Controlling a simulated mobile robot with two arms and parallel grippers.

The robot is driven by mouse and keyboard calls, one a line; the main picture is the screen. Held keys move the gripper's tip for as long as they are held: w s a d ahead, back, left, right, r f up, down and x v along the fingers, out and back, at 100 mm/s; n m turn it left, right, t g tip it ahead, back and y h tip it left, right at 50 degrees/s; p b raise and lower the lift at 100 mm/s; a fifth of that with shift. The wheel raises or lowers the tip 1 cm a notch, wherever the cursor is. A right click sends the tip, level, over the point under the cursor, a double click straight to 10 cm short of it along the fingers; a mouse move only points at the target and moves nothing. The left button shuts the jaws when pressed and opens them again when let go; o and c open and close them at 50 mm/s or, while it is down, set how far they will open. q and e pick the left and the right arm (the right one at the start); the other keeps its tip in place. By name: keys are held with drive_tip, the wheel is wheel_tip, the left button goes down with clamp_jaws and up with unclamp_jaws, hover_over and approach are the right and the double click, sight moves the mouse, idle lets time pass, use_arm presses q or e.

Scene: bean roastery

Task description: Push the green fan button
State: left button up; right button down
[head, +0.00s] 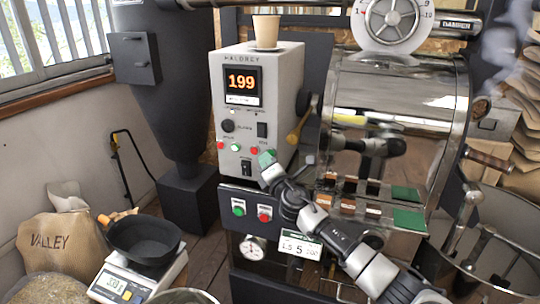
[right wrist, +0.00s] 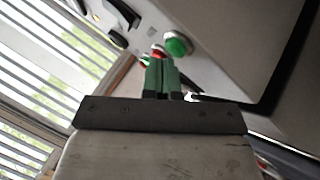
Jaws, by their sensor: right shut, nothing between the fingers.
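The light grey control box (head: 232,100) has a row of red and green buttons low on its front. One green button (head: 236,147) shows left of centre. A red button (head: 254,151) is to its right, and a green button by the box's right edge (head: 272,152) is partly hidden by my right gripper (head: 266,159). The labels are too small to read. In the right wrist view a green button (right wrist: 178,44) is just beyond and right of the green fingertips (right wrist: 160,62), beside a red button (right wrist: 158,51). My right gripper is shut and empty; contact cannot be told. My left gripper is not visible.
The shiny roasting drum (head: 390,130) stands close right of the box. A paper cup (head: 266,31) stands on the box. A lower panel holds another green button (head: 239,207) and a red button (head: 265,213). A scale (head: 125,283) with a black pan is at lower left.

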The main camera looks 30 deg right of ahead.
drive_tip(key=shift+w+d, duration=0.2)
drive_tip(key=shift+d, duration=0.05)
drive_tip(key=shift+s+a, duration=0.1)
idle(0.6)
drive_tip(key=shift+s+a, duration=0.5)
drive_tip(key=s+a+p, duration=0.2)
drive_tip(key=s+a, duration=0.1)
drive_tip(key=shift+s+a, duration=0.15)
drive_tip(key=shift+a, duration=0.25)
idle(0.8)
